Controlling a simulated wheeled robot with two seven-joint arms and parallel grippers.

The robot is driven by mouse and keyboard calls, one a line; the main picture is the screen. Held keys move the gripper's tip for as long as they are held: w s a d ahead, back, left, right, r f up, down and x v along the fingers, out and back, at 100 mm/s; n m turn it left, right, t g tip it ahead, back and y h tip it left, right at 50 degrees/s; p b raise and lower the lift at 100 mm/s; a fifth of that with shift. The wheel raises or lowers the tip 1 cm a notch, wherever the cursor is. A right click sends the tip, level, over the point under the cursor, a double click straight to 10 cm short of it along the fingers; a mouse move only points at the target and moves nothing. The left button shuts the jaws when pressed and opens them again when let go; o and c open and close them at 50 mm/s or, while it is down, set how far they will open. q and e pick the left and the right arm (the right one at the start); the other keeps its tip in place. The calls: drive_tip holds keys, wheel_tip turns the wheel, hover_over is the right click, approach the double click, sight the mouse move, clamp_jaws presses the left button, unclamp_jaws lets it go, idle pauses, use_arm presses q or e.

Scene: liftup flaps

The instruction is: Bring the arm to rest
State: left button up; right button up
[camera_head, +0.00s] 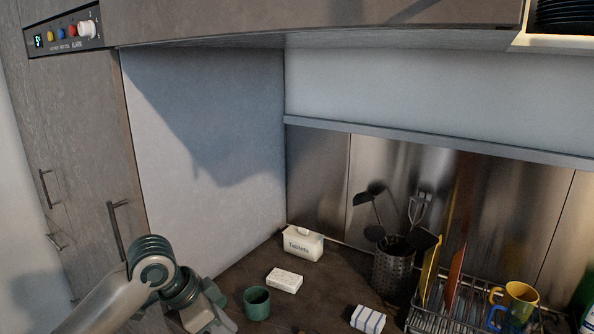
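My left arm comes in from the lower left, its grey and green wrist bent over the countertop (250,290). My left gripper (207,318) hangs at the bottom edge, left of a green cup (257,303) and apart from it in the picture. Its fingertips are not clearly visible, so I cannot tell if it is open or shut. My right arm and gripper are not in view. The grey upper cabinet flap (300,22) spans the top.
A tablets box (303,243), a white sponge (284,280) and a striped cloth (368,319) lie on the counter. A utensil holder (391,270) and a dish rack (430,322) with a yellow mug (517,298) stand right. A tall cabinet (75,140) stands left.

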use_arm(q)
drive_tip(key=s+d+f+n+t, duration=0.1)
drive_tip(key=s+f+n, duration=0.1)
drive_tip(key=s+f, duration=0.55)
drive_tip(key=s+f+n, duration=0.3)
drive_tip(key=s+f, duration=0.2)
drive_tip(key=f, duration=0.6)
drive_tip(key=s+a+f+n+y, duration=0.25)
drive_tip(key=s+a+f, duration=0.2)
drive_tip(key=s, duration=0.55)
drive_tip(key=s+a+f+n+y, duration=0.2)
drive_tip(key=s+a+f+n, duration=0.15)
drive_tip(key=s+a, duration=0.4)
wheel_tip(320, 180, down, 26)
drive_tip(key=s+d+m+g, duration=0.1)
drive_tip(key=s+d, duration=0.1)
drive_tip(key=s+a+f+g, duration=0.1)
drive_tip(key=s+a+f, duration=0.1)
drive_tip(key=s+f, duration=1.5)
wheel_tip(320, 180, down, 3)
drive_tip(key=shift+s+a+r, duration=0.15)
drive_tip(key=shift+a+r, duration=0.05)
drive_tip(key=shift+a, duration=0.1)
drive_tip(key=shift+m, duration=0.3)
